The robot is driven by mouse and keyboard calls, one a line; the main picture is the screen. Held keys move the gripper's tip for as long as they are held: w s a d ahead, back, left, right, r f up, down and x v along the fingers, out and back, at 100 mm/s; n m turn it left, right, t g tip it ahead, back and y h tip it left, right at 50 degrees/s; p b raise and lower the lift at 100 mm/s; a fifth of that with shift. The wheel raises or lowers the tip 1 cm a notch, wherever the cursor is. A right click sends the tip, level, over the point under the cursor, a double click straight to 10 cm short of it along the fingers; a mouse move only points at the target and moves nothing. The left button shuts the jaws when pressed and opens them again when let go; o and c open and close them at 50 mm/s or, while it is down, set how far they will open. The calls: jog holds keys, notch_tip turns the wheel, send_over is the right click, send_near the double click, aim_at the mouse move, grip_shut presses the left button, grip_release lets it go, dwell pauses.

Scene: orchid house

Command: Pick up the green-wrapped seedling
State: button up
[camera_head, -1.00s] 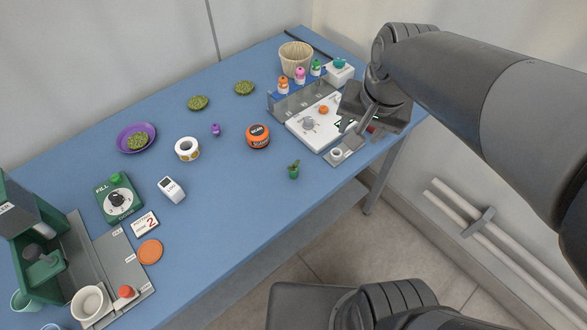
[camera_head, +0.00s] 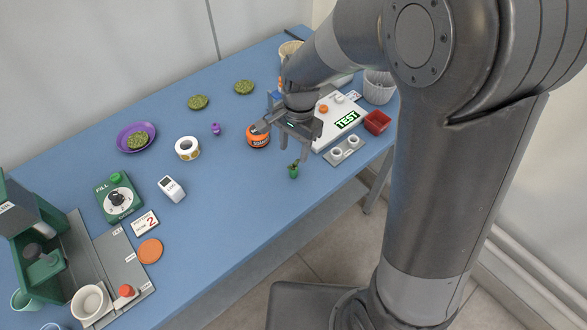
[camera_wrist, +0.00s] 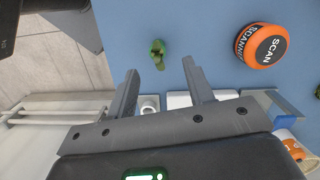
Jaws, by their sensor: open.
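The green-wrapped seedling (camera_head: 293,170) stands on the blue table near its front edge, small, with green leaves above a green wrap. In the wrist view the seedling (camera_wrist: 158,53) lies beyond the fingertips, about midway between them, and nothing touches it. My gripper (camera_head: 295,158) is above the table, just over and behind the seedling in the head view. In the wrist view my gripper (camera_wrist: 160,68) is open and empty, with its two fingers well apart.
An orange SCAN puck (camera_head: 258,136) sits left of my gripper; it also shows in the wrist view (camera_wrist: 262,46). A white TEST board (camera_head: 340,122), a grey two-cup holder (camera_head: 345,150) and a red bin (camera_head: 377,122) stand to the right.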

aim_at(294, 167)
jog(key=f, duration=0.5)
jog(key=s+f, duration=0.1)
jog(key=f, duration=0.2)
jog(key=c, duration=1)
